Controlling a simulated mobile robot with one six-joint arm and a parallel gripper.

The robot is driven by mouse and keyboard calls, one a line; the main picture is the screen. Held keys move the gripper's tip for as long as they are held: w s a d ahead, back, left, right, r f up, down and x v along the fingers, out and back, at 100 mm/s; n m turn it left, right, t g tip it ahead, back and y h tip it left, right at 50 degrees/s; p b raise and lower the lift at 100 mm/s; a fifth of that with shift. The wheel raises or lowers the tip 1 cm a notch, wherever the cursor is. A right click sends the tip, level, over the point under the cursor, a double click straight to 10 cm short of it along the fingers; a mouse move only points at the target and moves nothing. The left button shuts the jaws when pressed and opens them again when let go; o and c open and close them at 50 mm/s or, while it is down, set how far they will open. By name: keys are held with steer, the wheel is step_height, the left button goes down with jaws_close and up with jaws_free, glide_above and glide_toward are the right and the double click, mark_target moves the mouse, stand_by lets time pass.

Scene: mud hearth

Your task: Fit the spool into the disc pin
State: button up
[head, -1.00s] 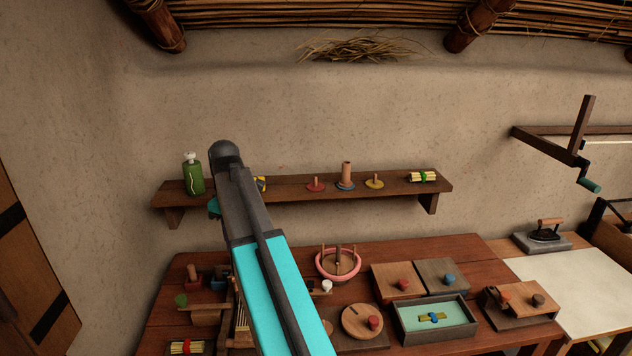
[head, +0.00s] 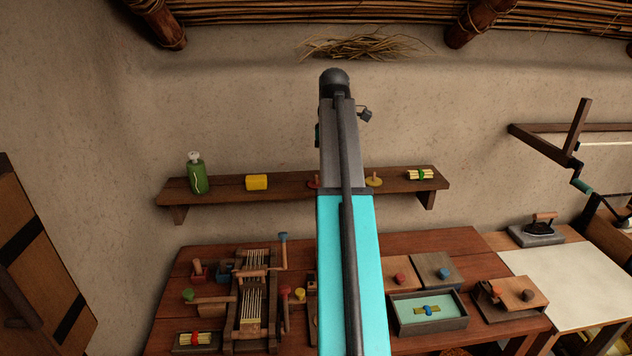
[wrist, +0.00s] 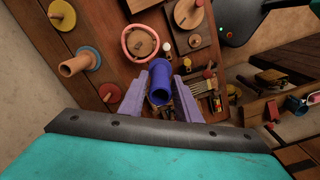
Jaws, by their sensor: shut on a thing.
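My gripper (wrist: 162,88) shows in the wrist view with its two purple fingers shut on a blue hollow spool (wrist: 160,78). I see into the spool's open end. In the head view my arm hides the gripper and spool. On the wall shelf (head: 226,190), a red disc (head: 313,184) is partly covered by my arm, and a yellow disc with a pin (head: 374,181) stands to its right. The wrist view shows these pinned discs at left, the yellow one (wrist: 55,20) at top, the red one (wrist: 104,96) lower. Between them a brown tube (wrist: 72,68) stands on a blue disc (wrist: 92,54).
A green bottle (head: 197,174), a yellow cylinder (head: 257,182) and a stick bundle (head: 420,174) are on the shelf. Below, the table (head: 210,258) is crowded: a small loom (head: 252,300), a pink ring (wrist: 126,38), and a teal-lined tray (head: 404,310).

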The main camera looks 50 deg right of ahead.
steer(key=shift+s+d+r, duration=0.1)
steer(key=shift+s, duration=0.05)
steer(key=w+d, duration=0.2)
steer(key=w, duration=0.2)
steer(key=w+d+f, duration=0.1)
steer(key=w+d, duration=0.2)
steer(key=w, duration=0.2)
steer(key=w+d+p, duration=0.1)
steer(key=w+d, duration=0.1)
steer(key=w, duration=0.3)
steer(key=shift+d+f, duration=0.15)
steer(key=shift+w+d+f, duration=0.1)
steer(key=shift+w, duration=0.05)
stand_by(0.3)
steer(key=shift+f, duration=0.1)
